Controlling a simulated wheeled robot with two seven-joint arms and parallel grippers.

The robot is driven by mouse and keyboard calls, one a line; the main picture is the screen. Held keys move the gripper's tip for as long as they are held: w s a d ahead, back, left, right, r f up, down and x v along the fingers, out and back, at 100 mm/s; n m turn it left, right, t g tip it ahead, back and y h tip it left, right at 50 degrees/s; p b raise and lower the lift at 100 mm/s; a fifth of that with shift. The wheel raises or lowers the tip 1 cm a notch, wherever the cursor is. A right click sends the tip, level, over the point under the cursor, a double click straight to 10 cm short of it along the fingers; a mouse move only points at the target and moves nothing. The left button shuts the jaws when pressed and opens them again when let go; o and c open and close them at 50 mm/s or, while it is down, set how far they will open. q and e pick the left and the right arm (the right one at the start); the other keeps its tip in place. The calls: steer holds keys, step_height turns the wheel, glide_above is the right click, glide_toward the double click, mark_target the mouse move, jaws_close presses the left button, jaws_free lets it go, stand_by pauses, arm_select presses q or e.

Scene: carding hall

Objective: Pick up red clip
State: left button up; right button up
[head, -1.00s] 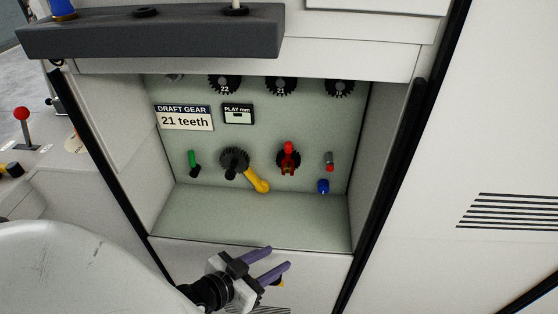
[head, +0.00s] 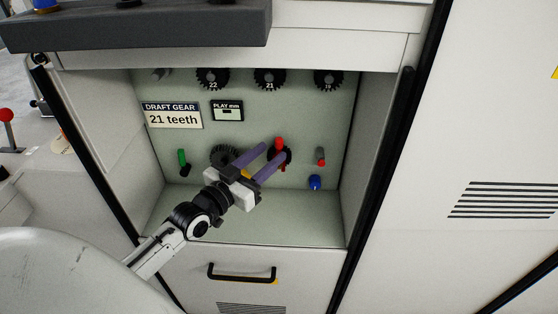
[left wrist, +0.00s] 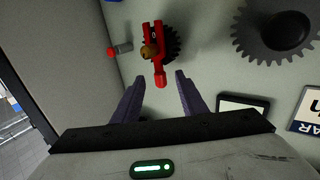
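The red clip (head: 279,144) sits on a small dark gear on the back panel of the recess, its lower part partly covered by my gripper. In the left wrist view the whole red clip (left wrist: 157,50) shows, with a brassy stud at its middle. My left gripper (head: 275,151) is open and empty, its two purple fingers pointing at the panel. In the left wrist view the left gripper (left wrist: 159,77) has its fingertips spread either side of the clip's red end. I cannot tell whether that end is between them in depth. My right gripper is not in view.
A green lever (head: 182,158) is further left. Side walls (head: 376,150) bound the recess.

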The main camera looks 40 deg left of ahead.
arm_select(q)
steer(key=shift+w, duration=1.15)
steer(key=shift+d, duration=0.1)
jaws_close()
